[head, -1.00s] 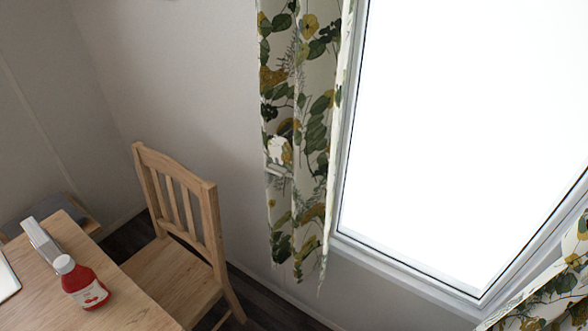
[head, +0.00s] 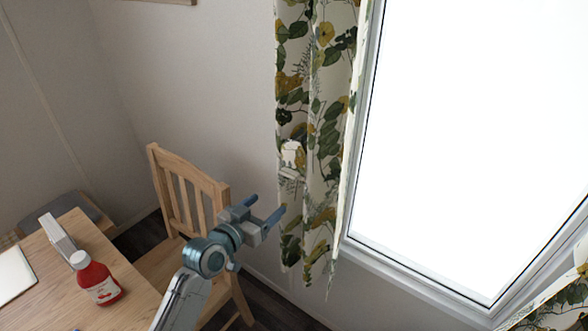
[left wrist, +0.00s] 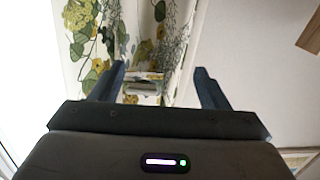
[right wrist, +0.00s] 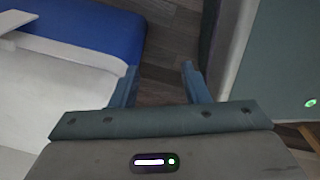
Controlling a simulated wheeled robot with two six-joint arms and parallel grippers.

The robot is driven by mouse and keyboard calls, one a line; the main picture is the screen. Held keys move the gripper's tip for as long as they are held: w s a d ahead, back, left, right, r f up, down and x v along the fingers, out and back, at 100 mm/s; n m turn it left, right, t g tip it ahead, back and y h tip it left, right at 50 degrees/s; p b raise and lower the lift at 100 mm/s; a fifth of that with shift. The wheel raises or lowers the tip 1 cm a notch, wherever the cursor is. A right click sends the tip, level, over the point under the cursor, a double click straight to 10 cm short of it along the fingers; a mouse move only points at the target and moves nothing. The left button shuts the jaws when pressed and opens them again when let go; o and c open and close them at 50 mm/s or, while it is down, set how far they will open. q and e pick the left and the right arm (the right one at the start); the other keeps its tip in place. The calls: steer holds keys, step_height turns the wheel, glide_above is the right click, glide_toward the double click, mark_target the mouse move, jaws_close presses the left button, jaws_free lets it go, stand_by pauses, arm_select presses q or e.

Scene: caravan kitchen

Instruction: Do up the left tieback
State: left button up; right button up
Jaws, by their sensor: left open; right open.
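The left curtain (head: 322,110), white with green and yellow leaves, hangs beside the window. The left tieback (head: 290,173) shows as a small pale band at the curtain's left edge, about mid-height. In the left wrist view the tieback (left wrist: 143,86) is a whitish piece between my fingers, beyond the tips; I cannot tell whether it is fastened. My left gripper (head: 267,205) is open and empty, just below and left of the tieback, apart from it. Its fingers (left wrist: 160,68) point at the curtain. My right gripper (right wrist: 160,70) is open and empty, far from the curtain.
A wooden chair (head: 190,185) stands behind my left arm. A table (head: 85,300) with a red bottle (head: 98,280) is at lower left. The window (head: 470,130) is on the right, with another curtain (head: 560,305) at lower right. A blue-edged bed or seat (right wrist: 95,28) lies near my right gripper.

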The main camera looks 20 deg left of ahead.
arm_select(q)
steer(key=t+h, duration=0.1)
glide_toward(292, 170)
steer(key=shift+m, duration=0.4)
steer(key=p+x, duration=0.2)
steer(key=x, duration=0.7)
steer(key=shift+w+p, duration=0.3)
steer(key=shift+w, duration=0.05)
steer(key=shift+w+d+f, duration=0.15)
steer(key=shift+w+d, duration=0.05)
steer(key=shift+w, duration=0.2)
steer(key=c, duration=1.3)
steer(key=shift+w, duration=0.1)
